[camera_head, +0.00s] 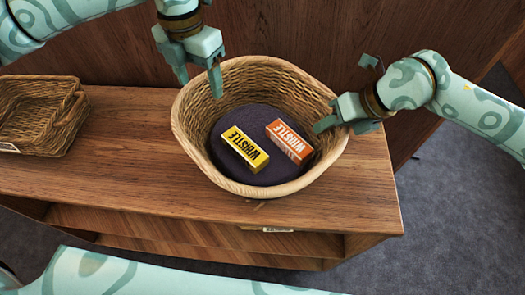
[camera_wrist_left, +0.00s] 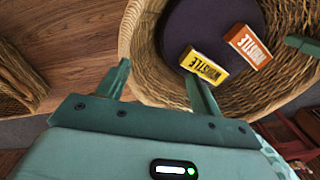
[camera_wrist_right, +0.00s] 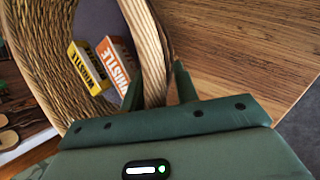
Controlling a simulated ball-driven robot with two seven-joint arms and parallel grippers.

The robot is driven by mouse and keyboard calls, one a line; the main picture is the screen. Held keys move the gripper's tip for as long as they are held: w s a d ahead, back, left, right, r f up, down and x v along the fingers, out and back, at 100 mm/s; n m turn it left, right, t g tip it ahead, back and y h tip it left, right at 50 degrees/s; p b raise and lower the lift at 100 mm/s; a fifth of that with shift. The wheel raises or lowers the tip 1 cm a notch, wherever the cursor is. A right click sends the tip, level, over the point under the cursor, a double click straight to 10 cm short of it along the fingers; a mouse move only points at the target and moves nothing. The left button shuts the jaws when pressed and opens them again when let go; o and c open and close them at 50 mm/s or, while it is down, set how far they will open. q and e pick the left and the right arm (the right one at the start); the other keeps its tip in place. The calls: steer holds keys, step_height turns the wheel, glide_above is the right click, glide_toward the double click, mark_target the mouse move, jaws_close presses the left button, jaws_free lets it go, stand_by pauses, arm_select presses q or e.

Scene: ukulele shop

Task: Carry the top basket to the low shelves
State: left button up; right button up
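A round woven basket (camera_head: 188,135) stands on the wooden shelf unit's top (camera_head: 120,165). Inside, on a dark round base, lie a yellow WHISTLE box (camera_head: 245,150) and an orange WHISTLE box (camera_head: 290,141). My left gripper (camera_head: 199,86) is open at the basket's back left rim; in the left wrist view its fingers (camera_wrist_left: 162,85) are on either side of the rim. My right gripper (camera_head: 345,97) is at the right rim. In the right wrist view its fingers (camera_wrist_right: 160,82) straddle the rim with a gap showing on the outer side. The basket's outer far side is hidden.
A smaller rectangular wicker basket (camera_head: 42,115) sits on the top at the left. Open low shelf compartments (camera_head: 190,228) show below the front edge, with a small label under it. A brown wooden panel is behind. Grey carpet (camera_head: 440,220) is clear at the right.

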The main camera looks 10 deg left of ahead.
arm_select(q)
steer(key=shift+r, duration=0.15)
arm_select(e)
steer(key=shift+f, duration=0.1)
steer(key=o, duration=0.8)
steer(key=shift+d, duration=0.1)
arm_select(q)
step_height(320, 180, up, 12)
arm_select(e)
steer(key=shift+o, duration=0.2)
arm_select(q)
steer(key=shift+a, duration=0.15)
arm_select(e)
steer(key=v, duration=1.2)
